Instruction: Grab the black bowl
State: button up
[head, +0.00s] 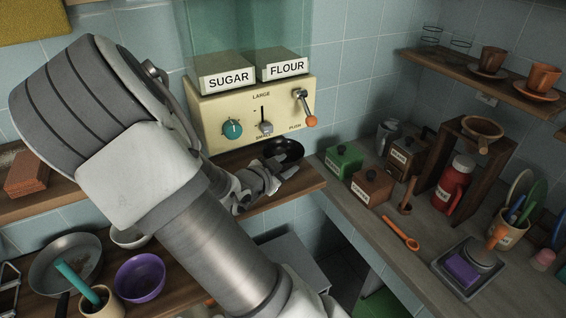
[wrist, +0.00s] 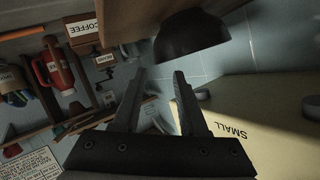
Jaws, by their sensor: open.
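The black bowl (head: 283,150) sits on the wooden shelf under the sugar and flour dispenser, close to the wall. My gripper (head: 278,178) is just in front of it, and the gripper and wrist hide part of the shelf there. In the wrist view the picture is turned over, and the dark bowl (wrist: 190,36) shows just beyond the fingertips, toward the right finger. My gripper (wrist: 158,76) is open, with nothing between its two fingers. The bowl appears apart from the fingers.
The dispenser (head: 255,110) with knobs and an orange-tipped lever stands directly behind the bowl. A wooden shelf (head: 300,186) edge lies below the gripper. Green and brown boxes (head: 344,160) stand on the right counter. A purple bowl (head: 140,277) and pan (head: 66,262) are at lower left.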

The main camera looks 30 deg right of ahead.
aim_at(297, 161)
jog(key=shift+f+b+x, duration=0.1)
jog(key=shift+b+x, duration=0.2)
jog(key=shift+x, duration=1.5)
jog(key=shift+f+b+x, duration=0.15)
jog(key=shift+b+x, duration=0.15)
jog(key=shift+x, duration=1.45)
jog(key=shift+s, duration=0.1)
grip_shut()
jog(key=shift+a, duration=0.1)
